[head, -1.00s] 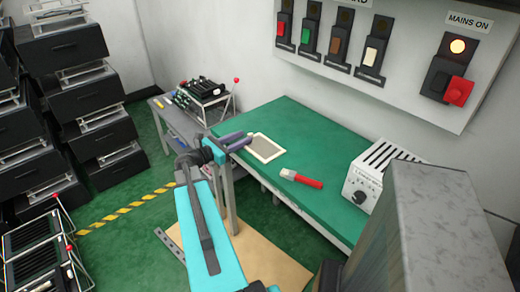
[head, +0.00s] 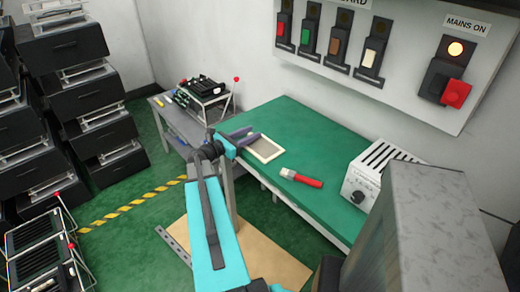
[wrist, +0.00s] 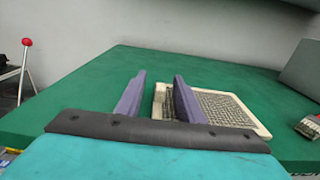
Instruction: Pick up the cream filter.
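The cream filter (head: 266,150) is a flat panel with a pale frame and grey mesh, lying on the green bench top (head: 325,135). It also shows in the wrist view (wrist: 235,112), right of centre. My gripper (head: 246,136) is at the filter's left end, with two purple fingers.
A red-handled brush (head: 301,178) lies right of the filter. A white slotted box (head: 377,172) stands further right on the bench. A grey side table (head: 190,125) with a rack is at the left. The wall switch panel (head: 385,50) is behind.

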